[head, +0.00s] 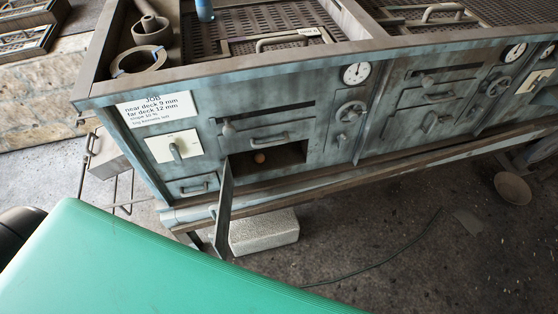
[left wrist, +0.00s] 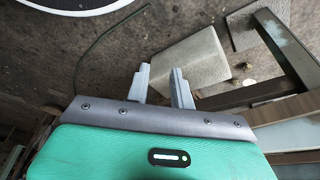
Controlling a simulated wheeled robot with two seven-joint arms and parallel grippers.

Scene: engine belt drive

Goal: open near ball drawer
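The long blue-grey machine front (head: 330,90) has several drawers and small doors. I cannot tell for certain which one is the near ball drawer. A wide drawer front with a bar handle (head: 268,138) is shut above a dark opening (head: 285,160). A smaller drawer with a handle (head: 195,186) is shut at the lower left. My left gripper (left wrist: 160,72) is open and empty above the floor. My right gripper is not in view.
A pale block (head: 263,231) lies on the floor below the opening; it also shows in the left wrist view (left wrist: 188,62). A job label (head: 155,108) and a white switch plate (head: 172,146) are at the left. A handwheel (head: 351,112) is at the right.

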